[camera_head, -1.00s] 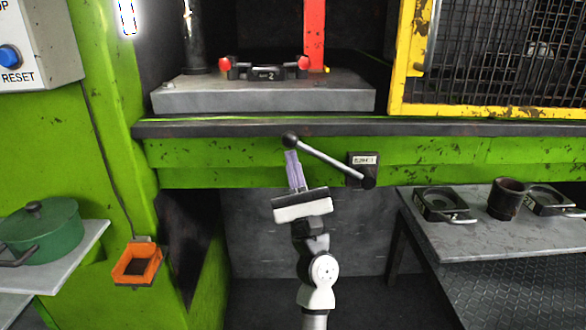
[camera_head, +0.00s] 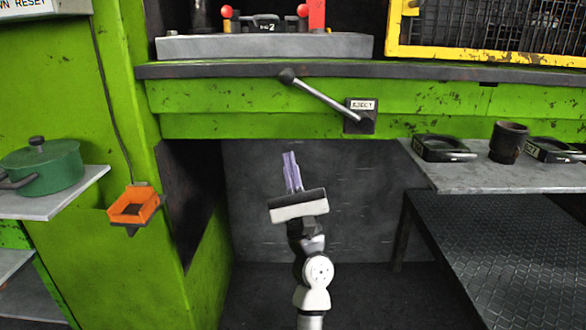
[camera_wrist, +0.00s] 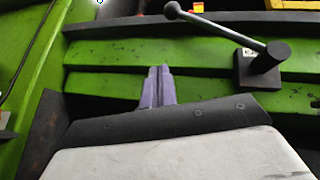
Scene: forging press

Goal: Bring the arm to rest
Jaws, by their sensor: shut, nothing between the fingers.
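My gripper (camera_head: 291,160) points up in front of the dark recess below the green press beam. Its purple fingers are shut together with nothing between them. In the wrist view my gripper (camera_wrist: 160,75) shows against the green beam, below and left of the eject lever. The eject lever (camera_head: 325,97) has a black ball at its upper left end and a black base at its lower right. It also shows in the wrist view (camera_wrist: 220,28). In the head view a gap separates my fingertips from the lever.
A grey side table (camera_head: 470,178) at right carries a dark cup (camera_head: 508,142) and two black dies. A green pot (camera_head: 45,167) stands on a shelf at left. An orange bin (camera_head: 133,206) hangs on the green frame. A yellow mesh guard (camera_head: 480,52) is at upper right.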

